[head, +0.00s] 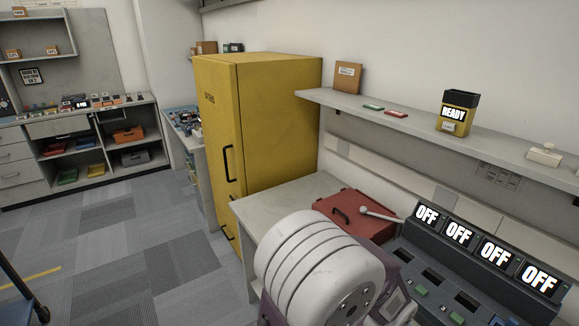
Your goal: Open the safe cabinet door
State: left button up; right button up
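The yellow safe cabinet (280,130) stands against the back wall, near the middle of the head view. Its door (215,130) is on the narrow face turned left and looks shut. A black vertical handle (228,163) sits near the door's right edge. More black handles (228,233) show lower on the same face, partly hidden by the workbench. Neither of my grippers shows in the head view. A thick white arm part, which looks like mine, fills the bottom centre and hides part of the bench.
A workbench (270,200) adjoins the cabinet, with a red case (352,218) and a console showing several OFF signs (458,233). A wall shelf (415,123) runs above. Carpet (120,250) left of the cabinet is clear.

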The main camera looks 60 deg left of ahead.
aim_at(216, 82)
jog(key=u, duration=2.45)
jog(key=i+j, duration=0.2)
jog(key=i, duration=0.25)
jog(key=i+j+z, duration=0.1)
jog(key=i, duration=0.4)
jog(key=i+j, duration=0.3)
jog(key=i, duration=0.15)
jog(key=i+j+z, duration=0.1)
jog(key=i, duration=0.35)
jog(key=i+j, duration=0.35)
jog(key=i+z, duration=0.05)
jog(key=i, duration=0.05)
